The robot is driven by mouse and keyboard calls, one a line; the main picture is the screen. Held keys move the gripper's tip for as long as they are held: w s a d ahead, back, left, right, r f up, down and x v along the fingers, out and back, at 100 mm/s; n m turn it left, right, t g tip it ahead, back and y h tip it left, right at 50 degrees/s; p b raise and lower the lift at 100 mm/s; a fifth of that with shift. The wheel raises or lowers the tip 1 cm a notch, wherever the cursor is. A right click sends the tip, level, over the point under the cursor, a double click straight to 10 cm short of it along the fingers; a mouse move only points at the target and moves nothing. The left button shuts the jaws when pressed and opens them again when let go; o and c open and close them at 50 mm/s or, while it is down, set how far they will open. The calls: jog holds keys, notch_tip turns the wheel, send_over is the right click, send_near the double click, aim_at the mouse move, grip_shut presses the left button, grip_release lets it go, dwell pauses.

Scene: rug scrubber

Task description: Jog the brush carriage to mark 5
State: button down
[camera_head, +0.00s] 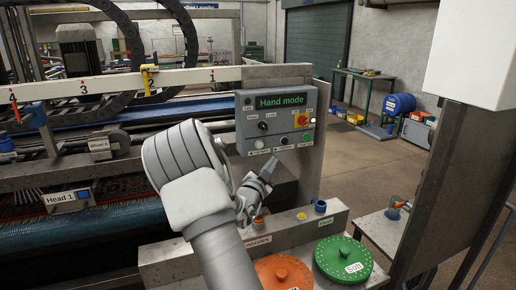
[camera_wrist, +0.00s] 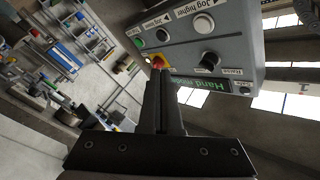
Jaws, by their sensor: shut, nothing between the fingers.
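The grey control panel (camera_head: 277,120) has a lit green screen (camera_head: 280,101) reading "Hand mode". In the wrist view the closed fingers (camera_wrist: 160,75) overlap the red and yellow stop button (camera_wrist: 158,62); contact cannot be told. A yellow pointer (camera_head: 148,78) stands at mark 2 on the white scale (camera_head: 115,82). Mark 5 is out of view.
A black knob (camera_head: 263,126) and green button (camera_head: 306,137) share the panel. Orange (camera_head: 283,273) and green (camera_head: 342,259) round lids lie below my gripper. A grey post (camera_head: 440,180) stands right. Open floor lies beyond the panel.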

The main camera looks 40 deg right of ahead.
aim_at(260, 145)
jog(key=shift+r, duration=0.1)
dwell(0.3)
jog(key=shift+w+d, duration=0.35)
jog(key=shift+w, duration=1.05)
jog(key=shift+w+d, duration=0.35)
jog(key=shift+w, duration=1.1)
jog(key=shift+w+d, duration=0.35)
jog(key=shift+w, duration=1.05)
jog(key=shift+w, duration=0.1)
jog(key=shift+w+d, duration=0.1)
jog(key=shift+w, duration=0.05)
jog(key=shift+w+b, duration=0.15)
jog(key=shift+b, duration=0.2)
